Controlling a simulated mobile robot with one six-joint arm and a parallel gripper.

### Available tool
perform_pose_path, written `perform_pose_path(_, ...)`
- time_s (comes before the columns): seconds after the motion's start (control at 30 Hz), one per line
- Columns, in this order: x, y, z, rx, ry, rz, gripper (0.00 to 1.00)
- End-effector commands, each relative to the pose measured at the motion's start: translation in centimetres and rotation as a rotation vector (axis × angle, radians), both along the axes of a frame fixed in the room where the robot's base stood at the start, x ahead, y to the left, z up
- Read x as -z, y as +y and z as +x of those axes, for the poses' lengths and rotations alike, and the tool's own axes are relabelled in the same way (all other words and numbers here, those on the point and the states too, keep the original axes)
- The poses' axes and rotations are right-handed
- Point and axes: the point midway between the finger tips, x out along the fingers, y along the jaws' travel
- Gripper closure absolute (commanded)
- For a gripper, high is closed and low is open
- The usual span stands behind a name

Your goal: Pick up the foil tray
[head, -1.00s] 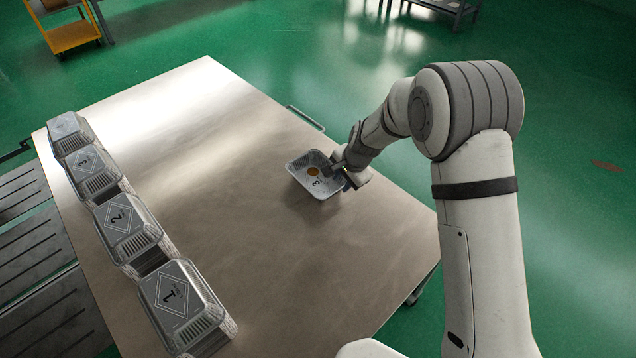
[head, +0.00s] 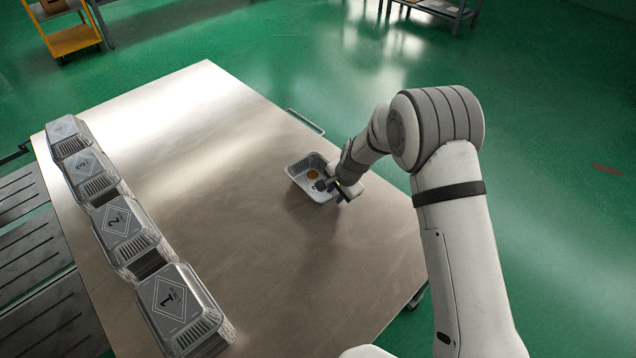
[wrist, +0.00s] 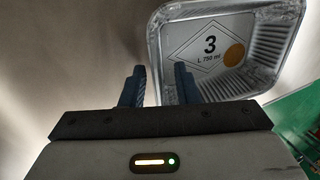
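The foil tray (head: 297,170) stands upright on the metal table, right of its middle, open side up. In the wrist view the tray (wrist: 268,62) shows a "3" label and an orange round spot on its floor. My gripper (head: 323,185) is at the tray's near right side in the head view and covers part of it. In the wrist view my gripper (wrist: 160,73) has its two fingers apart, with one outside the tray's left wall and the other over the inside. The wall lies between them; I cannot see contact.
Stacks of foil trays labelled 1 (head: 172,297), 2 (head: 118,218) and 3 (head: 85,165) line the table's left edge, with another stack (head: 62,130) behind. The table's middle (head: 190,170) is clear. A handle (head: 306,121) sticks out at the right edge.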

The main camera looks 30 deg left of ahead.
Motion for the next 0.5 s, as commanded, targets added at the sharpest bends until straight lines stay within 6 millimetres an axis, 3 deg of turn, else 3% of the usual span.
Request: perform_pose_path(0.5, 0.43, 0.03, -0.04, -0.001, 0.0, 0.0, 0.72)
